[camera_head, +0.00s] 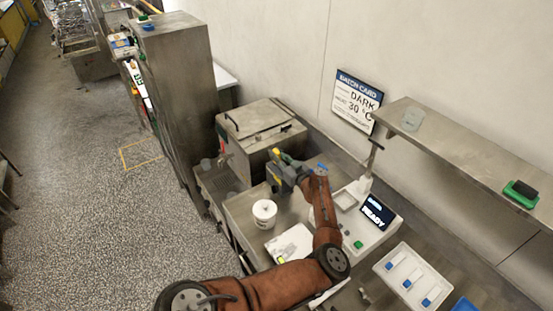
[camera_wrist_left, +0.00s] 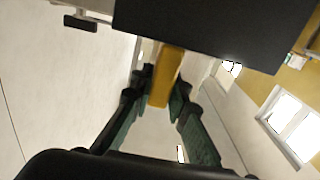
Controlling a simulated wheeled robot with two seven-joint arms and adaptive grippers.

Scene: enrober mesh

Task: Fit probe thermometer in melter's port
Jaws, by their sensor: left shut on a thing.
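My left gripper (camera_head: 283,164) is beside the front right of the steel melter (camera_head: 240,147), a box with a lid on top. In the left wrist view, its fingers (camera_wrist_left: 158,92) are shut on a yellow piece (camera_wrist_left: 167,75), which looks like the probe thermometer's handle. A little yellow also shows at the gripper in the head view. The probe's tip and the melter's port cannot be made out. A large dark shape fills the top of the left wrist view; I cannot tell what it is. My right gripper is not in view.
A white tub (camera_head: 264,213) stands on the steel bench below the gripper. To the right are a white machine with a READY screen (camera_head: 377,212) and a white tray (camera_head: 411,278) with several blue-ended items. A steel shelf (camera_head: 465,155) runs along the wall. A tall cabinet (camera_head: 180,100) stands left.

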